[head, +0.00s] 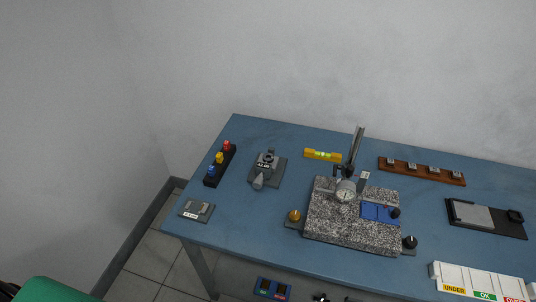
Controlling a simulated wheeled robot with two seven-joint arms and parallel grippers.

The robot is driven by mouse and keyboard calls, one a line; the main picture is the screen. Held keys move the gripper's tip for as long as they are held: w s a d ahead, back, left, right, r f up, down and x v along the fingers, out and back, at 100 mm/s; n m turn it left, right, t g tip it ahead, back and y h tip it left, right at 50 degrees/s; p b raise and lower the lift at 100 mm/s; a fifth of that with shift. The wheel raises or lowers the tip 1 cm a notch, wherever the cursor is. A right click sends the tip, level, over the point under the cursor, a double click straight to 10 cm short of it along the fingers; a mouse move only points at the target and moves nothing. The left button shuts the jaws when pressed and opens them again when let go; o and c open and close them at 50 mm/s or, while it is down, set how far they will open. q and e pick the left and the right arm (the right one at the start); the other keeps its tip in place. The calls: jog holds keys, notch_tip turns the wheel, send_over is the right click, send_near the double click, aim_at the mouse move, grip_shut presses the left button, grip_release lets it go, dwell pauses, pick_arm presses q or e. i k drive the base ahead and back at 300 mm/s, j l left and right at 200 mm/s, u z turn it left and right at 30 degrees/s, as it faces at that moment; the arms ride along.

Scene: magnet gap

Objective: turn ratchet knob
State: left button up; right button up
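No part is clearly marked as a ratchet knob. A grey micrometer-like device (267,160) stands on a dark base plate at the left of the table, with a grey cylindrical end (258,183) pointing toward the front. Two other knobs flank the granite plate: a brass one (295,215) at its left and a black one (410,241) at its right. A dial gauge (345,191) on a stand is over the granite plate (325,226), beside a blue block (376,212). Neither of my grippers is in view.
The blue table (245,222) is clear around the device. Near it are a rack with red, yellow and blue pieces (220,160), a small grey plate (197,210) and a yellow level (322,155). A wooden rack (421,171) and labelled white bins (478,280) lie at right.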

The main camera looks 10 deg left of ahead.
aim_at(257, 183)
jog(key=l+u, duration=0.55)
jog(key=u, duration=0.15)
jog(key=l+u, duration=0.35)
jog(key=k+j, duration=0.05)
jog(key=j, duration=0.05)
